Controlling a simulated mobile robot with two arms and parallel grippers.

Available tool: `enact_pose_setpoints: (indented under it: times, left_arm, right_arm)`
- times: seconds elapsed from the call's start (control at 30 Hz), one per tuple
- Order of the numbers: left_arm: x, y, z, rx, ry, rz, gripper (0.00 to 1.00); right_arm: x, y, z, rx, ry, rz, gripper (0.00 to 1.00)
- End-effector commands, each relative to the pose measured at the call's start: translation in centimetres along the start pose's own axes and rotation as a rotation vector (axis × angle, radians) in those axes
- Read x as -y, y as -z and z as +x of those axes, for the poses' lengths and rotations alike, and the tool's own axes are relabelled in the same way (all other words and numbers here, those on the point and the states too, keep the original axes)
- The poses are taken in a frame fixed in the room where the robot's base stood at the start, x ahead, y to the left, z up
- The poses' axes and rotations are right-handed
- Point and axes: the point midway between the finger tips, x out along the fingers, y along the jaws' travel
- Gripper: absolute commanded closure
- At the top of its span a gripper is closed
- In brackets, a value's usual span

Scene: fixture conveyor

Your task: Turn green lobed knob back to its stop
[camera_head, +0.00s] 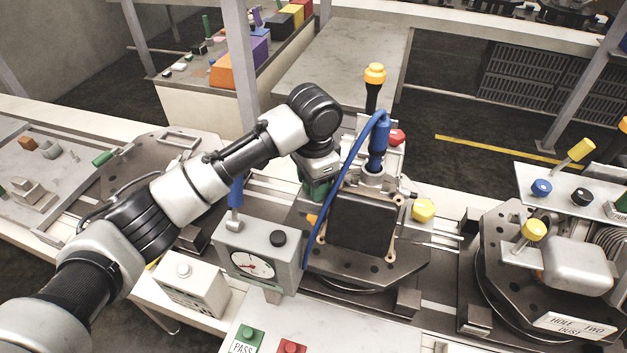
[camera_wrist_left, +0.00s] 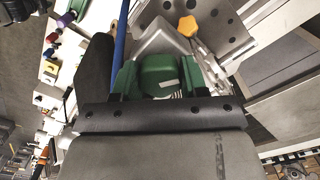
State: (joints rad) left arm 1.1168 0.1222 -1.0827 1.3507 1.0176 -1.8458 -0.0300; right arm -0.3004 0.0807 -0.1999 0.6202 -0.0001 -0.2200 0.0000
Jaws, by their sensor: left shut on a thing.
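My left gripper (camera_wrist_left: 158,78) is shut on the green lobed knob (camera_wrist_left: 162,72), which sits between its two green fingers in the left wrist view. In the head view my left gripper (camera_head: 317,187) reaches down at the left side of the fixture with the dark square plate (camera_head: 362,222). There the knob is mostly hidden by the gripper and wrist, so its turn angle cannot be read. My right gripper is not in view.
A blue hose (camera_head: 340,170) arches close beside my left wrist to a blue plug (camera_head: 378,140). A gauge box (camera_head: 262,250) stands in front, with a yellow knob (camera_head: 424,210) to the right. Another fixture (camera_head: 575,262) stands at the far right.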

Motion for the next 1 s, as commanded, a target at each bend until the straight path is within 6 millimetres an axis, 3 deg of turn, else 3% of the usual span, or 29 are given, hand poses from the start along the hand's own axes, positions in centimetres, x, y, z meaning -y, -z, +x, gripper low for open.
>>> enact_pose_setpoints:
  times: [0.03,0.1,0.47,0.73,1.0]
  left_arm:
    - [0.1,0.1,-0.3,-0.006,0.004,0.000,0.55]
    - [0.1,0.1,-0.3,-0.006,0.003,0.000,0.46]
    - [0.0,0.1,-0.6,-0.004,0.002,0.001,0.46]
    - [0.1,0.1,-5.3,-0.008,0.006,0.003,0.46]
    - [0.1,0.1,-10.0,-0.004,0.006,0.001,0.46]
  right_arm:
    - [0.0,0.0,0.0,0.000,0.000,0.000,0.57]
    - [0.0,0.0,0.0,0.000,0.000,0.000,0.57]
    - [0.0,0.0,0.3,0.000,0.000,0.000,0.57]
    - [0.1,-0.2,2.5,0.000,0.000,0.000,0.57]
    - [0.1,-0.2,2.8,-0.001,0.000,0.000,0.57]
